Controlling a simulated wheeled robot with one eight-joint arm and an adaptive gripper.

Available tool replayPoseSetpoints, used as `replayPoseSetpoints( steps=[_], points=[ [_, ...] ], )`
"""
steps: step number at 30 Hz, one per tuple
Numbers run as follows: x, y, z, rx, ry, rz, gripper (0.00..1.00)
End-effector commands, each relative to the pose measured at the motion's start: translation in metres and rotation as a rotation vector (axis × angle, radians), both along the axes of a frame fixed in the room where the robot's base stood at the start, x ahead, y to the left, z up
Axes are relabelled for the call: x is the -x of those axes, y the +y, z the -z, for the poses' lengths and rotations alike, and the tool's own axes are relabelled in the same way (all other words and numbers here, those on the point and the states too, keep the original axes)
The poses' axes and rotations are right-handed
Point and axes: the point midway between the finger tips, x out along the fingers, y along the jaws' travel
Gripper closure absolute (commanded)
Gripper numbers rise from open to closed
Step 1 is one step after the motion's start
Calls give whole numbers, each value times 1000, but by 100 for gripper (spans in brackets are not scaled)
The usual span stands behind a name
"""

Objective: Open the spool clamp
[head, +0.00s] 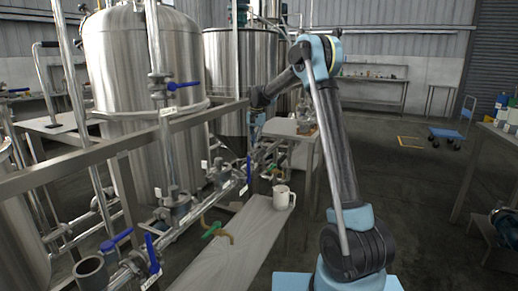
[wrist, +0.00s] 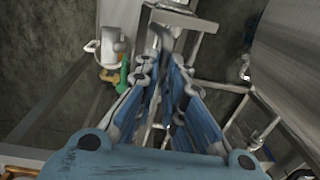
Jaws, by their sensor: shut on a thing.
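My gripper (head: 257,123) is at the pipework in front of the second steel tank in the head view, with its blue fingers pointing down. In the wrist view, my gripper (wrist: 166,62) has its two blue fingers drawn in on a narrow grey metal part (wrist: 167,44) between the tips. This appears to be part of the spool clamp, but its outline and how far it is open cannot be made out. The fingers and the dark frame hide most of it.
A white mug (head: 281,198) stands on a grey bench (head: 238,242) below the gripper. A metal rail (head: 180,125) and pipes with blue-handled valves (head: 150,252) run close by. Steel tanks (head: 140,60) stand behind. The floor to the right is mostly clear around a blue trolley (head: 447,134).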

Motion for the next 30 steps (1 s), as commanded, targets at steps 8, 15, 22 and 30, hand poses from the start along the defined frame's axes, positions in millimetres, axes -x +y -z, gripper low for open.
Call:
replayPoseSetpoints(
  steps=[8,15,22,30],
  points=[
    [-13,43,-10,-7,-3,-5,100],
    [-23,74,-13,-6,-3,-5,100],
    [-34,102,-10,-6,-2,-4,100],
    [-44,129,0,-6,-2,-4,100]
  ],
)
